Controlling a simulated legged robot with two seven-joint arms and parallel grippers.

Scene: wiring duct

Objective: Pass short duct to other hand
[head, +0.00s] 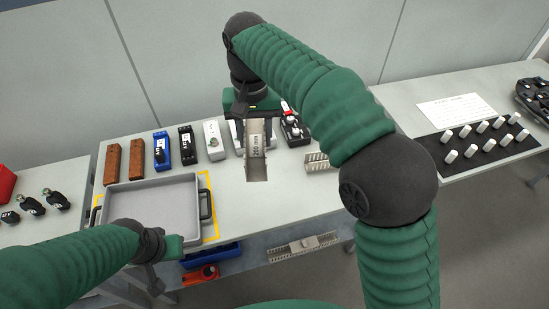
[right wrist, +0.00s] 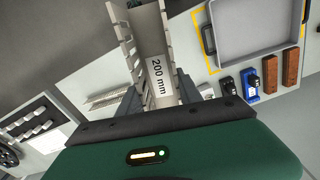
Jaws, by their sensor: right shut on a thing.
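The short duct (head: 257,162) is a grey slotted channel with a "200 mm" label. In the head view it hangs above the middle table, pointing toward me. My right gripper (head: 258,120) is at its far end, partly hidden by the duct. In the right wrist view, the duct (right wrist: 152,50) sits between the two dark fingers of the right gripper (right wrist: 158,98), which is shut on it. My left gripper (head: 174,247) is low at the front edge of the grey tray, apart from the duct. Its fingers are not clear to see.
The grey tray (head: 107,208) lies on the table inside a yellow outline. Brown blocks (head: 137,161), a blue device (head: 188,145) and a white device (head: 213,140) stand behind it. Another slotted duct piece (head: 317,162) lies to the right. The table's front right is bare.

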